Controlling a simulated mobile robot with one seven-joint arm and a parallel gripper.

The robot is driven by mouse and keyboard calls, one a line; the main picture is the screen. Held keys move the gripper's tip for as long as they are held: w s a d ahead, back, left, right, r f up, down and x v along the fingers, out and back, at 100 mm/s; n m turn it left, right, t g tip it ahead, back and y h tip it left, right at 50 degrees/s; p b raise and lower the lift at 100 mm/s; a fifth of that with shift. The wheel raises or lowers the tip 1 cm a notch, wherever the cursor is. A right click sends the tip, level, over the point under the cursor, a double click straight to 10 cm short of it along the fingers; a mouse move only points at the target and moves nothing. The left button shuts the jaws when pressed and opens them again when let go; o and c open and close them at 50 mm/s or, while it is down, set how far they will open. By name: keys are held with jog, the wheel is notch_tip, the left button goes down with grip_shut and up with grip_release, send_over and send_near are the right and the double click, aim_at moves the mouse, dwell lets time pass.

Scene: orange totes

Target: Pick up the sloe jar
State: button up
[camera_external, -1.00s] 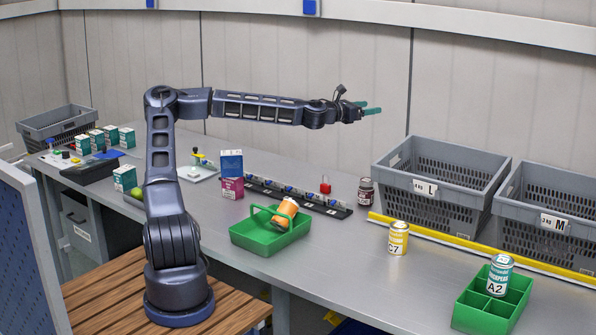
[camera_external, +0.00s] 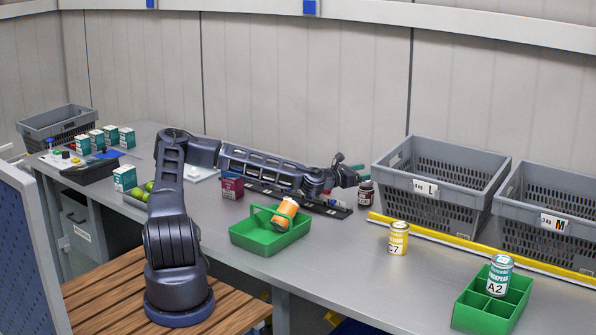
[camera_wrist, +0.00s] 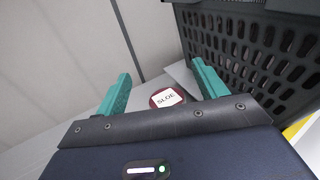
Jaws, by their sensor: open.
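The sloe jar (camera_external: 366,195) is small and dark red, standing upright on the bench just left of the grey tote marked L. In the wrist view its round top (camera_wrist: 167,98) shows a white label reading SLOE, seen through the gap between my fingers. My gripper (camera_external: 353,164) is just above and slightly left of the jar in the external view. Its two teal fingers (camera_wrist: 161,72) are spread open with nothing gripped. The wrist view does not make clear how far the jar is from the fingertips.
The L tote (camera_external: 433,206) stands close on the right, its wall beside my right finger in the wrist view. A yellow strip (camera_external: 470,249) runs before the totes. A yellow C7 can (camera_external: 398,238) and a green tray (camera_external: 270,243) with an orange can are nearer the front.

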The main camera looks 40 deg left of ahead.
aim_at(366, 193)
notch_tip(366, 193, down, 3)
jog(key=shift+f, duration=0.1)
jog(key=shift+w+d+f, duration=0.25)
jog(key=shift+w+d, duration=0.2)
jog(key=shift+w, duration=0.35)
jog(key=shift+w+d, duration=0.2)
jog(key=shift+w, duration=0.35)
jog(key=c, duration=1.3)
jog(key=shift+r, duration=0.1)
